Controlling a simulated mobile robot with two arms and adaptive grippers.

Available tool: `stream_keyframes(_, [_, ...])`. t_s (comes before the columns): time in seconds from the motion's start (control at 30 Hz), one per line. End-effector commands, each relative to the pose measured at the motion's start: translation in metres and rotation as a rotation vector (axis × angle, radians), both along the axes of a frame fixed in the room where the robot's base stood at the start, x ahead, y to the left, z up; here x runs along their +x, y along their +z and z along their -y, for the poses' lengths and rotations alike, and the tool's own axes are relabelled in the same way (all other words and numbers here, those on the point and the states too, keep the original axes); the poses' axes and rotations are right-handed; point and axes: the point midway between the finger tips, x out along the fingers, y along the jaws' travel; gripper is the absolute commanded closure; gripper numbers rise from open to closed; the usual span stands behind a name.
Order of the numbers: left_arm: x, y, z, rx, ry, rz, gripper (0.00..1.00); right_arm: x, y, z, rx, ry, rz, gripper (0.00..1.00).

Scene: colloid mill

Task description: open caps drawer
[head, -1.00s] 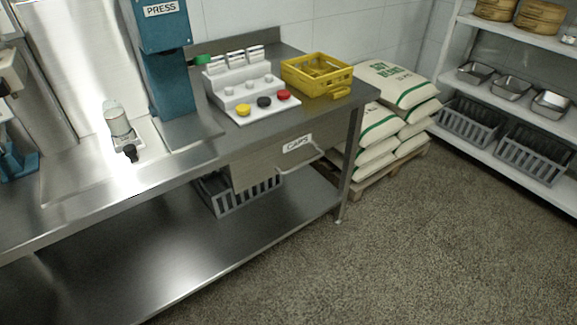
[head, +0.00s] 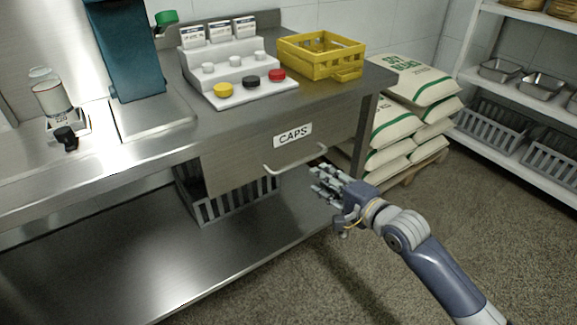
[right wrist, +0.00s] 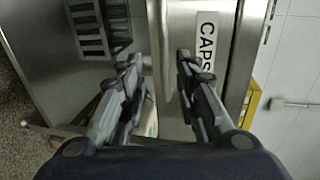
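The caps drawer (head: 240,163) is under the bench top, with a plain metal front and a white CAPS label (head: 292,135). Its front looks flush with the bench, with no gap showing. A bar handle (head: 283,172) runs along its lower part. My right gripper (head: 318,184) is just right of and below the handle, fingers pointing at it. In the right wrist view my right gripper (right wrist: 158,62) is open, with the handle (right wrist: 165,45) lying between the fingers' lines and the label (right wrist: 207,42) beyond. No grip on it shows. My left gripper is out of view.
A grey crate (head: 222,208) sits on the lower shelf. Stacked sacks (head: 400,125) stand right of the bench. The floor in front is clear.

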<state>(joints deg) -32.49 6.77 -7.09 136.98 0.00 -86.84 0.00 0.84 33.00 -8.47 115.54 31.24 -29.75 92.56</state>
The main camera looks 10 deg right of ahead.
Motion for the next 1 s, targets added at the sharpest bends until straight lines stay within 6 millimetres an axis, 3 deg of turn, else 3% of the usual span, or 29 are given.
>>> stream_keyframes(0.17, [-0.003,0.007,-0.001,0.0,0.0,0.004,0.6,0.006,0.004,-0.005,0.017,0.004,0.006,0.7])
stream_keyframes(0.33, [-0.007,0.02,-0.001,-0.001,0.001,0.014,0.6,0.027,-0.001,-0.012,0.014,0.004,0.007,0.7])
stream_keyframes(0.7, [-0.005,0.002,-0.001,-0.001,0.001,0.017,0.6,0.08,-0.014,-0.031,0.013,0.003,0.006,0.7])
stream_keyframes(1.0, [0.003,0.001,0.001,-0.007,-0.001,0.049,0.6,0.098,-0.018,-0.038,0.013,0.004,0.004,0.7])
